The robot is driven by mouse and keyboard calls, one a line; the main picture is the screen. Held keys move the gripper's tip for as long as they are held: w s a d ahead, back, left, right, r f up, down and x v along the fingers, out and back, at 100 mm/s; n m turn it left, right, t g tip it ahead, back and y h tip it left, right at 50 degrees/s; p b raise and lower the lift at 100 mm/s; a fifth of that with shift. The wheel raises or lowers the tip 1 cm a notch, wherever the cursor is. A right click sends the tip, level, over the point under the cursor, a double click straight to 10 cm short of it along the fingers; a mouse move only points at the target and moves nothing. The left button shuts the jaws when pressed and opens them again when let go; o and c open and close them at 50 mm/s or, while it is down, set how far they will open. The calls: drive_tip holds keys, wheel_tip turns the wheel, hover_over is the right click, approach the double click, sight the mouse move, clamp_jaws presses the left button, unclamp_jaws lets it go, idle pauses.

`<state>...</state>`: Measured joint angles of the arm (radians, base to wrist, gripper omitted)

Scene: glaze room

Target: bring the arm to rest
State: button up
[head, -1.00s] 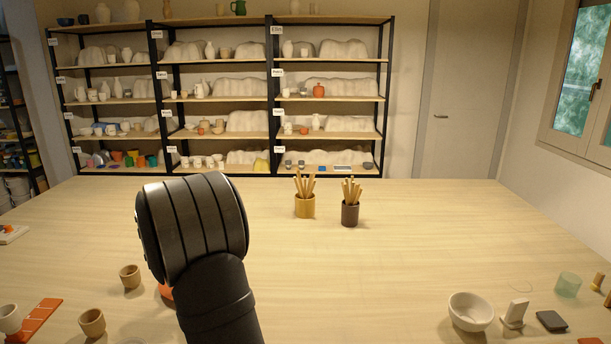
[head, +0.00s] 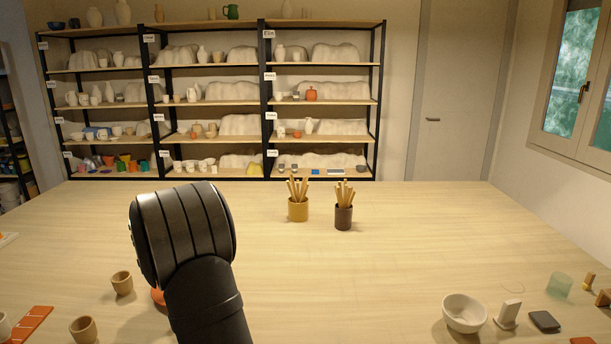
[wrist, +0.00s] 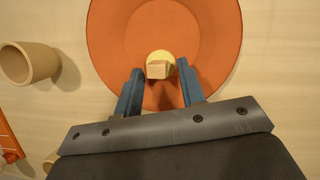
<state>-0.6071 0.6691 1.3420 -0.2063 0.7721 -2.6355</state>
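My arm shows in the head view, with its dark rounded wrist above the left part of the table (head: 400,270); my fingers are hidden there. In the wrist view my gripper (wrist: 160,74) has two blue fingers set apart, with nothing held between them. Beyond the fingertips is a round orange dish or lid (wrist: 115,35) with a pale yellow round piece and a small tan block at its middle. I cannot tell how far below the fingers it is. In the head view a sliver of orange (head: 157,297) shows beside my arm, mostly hidden behind it.
Tan cups (head: 122,284) (head: 84,331) and an orange strip (head: 27,324) lie left of my arm. Two tool pots (head: 298,210) (head: 343,217) stand further back. A white bowl (head: 464,313), dark block (head: 544,321) and greenish glass (head: 559,286) are at right. The middle table is clear.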

drive_tip(key=shift+f, duration=0.6)
drive_tip(key=v, duration=1.1)
drive_tip(key=x, duration=1.1)
drive_tip(key=shift+f, duration=0.35)
wheel_tip(320, 180, up, 5)
drive_tip(key=shift+d+f, duration=0.1)
drive_tip(key=shift+d, duration=0.05)
drive_tip(key=d+r, duration=0.7)
drive_tip(key=d, duration=0.5)
drive_tip(key=w+d+m+h, duration=0.1)
drive_tip(key=w+d+m, duration=0.35)
drive_tip(key=d, duration=0.95)
drive_tip(key=w+d+m+h, duration=0.15)
drive_tip(key=w+d, duration=0.55)
drive_tip(key=d, duration=0.7)
drive_tip(key=s+d+m+h, duration=0.1)
drive_tip(key=d+m, duration=0.1)
drive_tip(key=d, duration=1.2)
drive_tip(key=s+d+m+g, duration=0.1)
drive_tip(key=s+d+m, duration=0.1)
drive_tip(key=d, duration=1.1)
drive_tip(key=shift+s+d+f+m+h, duration=0.2)
drive_tip(key=shift+d+f+m+h, duration=0.15)
drive_tip(key=shift+m, duration=0.45)
